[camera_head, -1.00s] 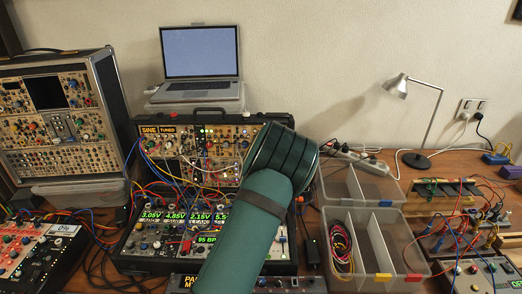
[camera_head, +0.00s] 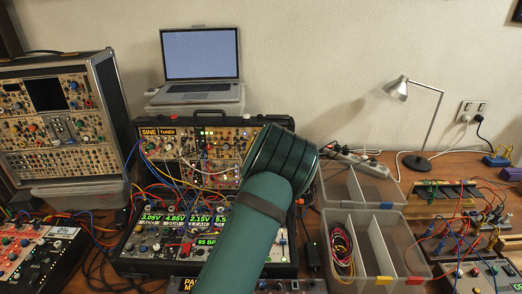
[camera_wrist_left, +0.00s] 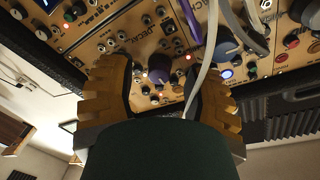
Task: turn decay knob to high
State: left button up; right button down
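The middle synth case (camera_head: 140,125) stands open on the table, its upper panel full of small knobs, jacks and cables. One green arm of mine reaches up to this panel in the head view, and its wrist hides the gripper and the panel part behind it. In the left wrist view my left gripper (camera_wrist_left: 160,76) has its two ridged tan fingers apart at a tan panel. A dark purple knob (camera_wrist_left: 158,68) shows between the fingers, with a visible gap on each side. My right gripper is not in view.
A white cable (camera_wrist_left: 209,45) crosses the panel by the right finger. Patch cables loop over the case's left side. A laptop (camera_head: 200,55) stands behind, another synth case (camera_head: 100,80) at left, and clear bins (camera_head: 372,222) and a lamp (camera_head: 397,88) at right.

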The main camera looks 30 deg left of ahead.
pick_arm(q)
jog(key=v, duration=1.2)
jog(key=shift+r, duration=0.15)
dwell(0.3)
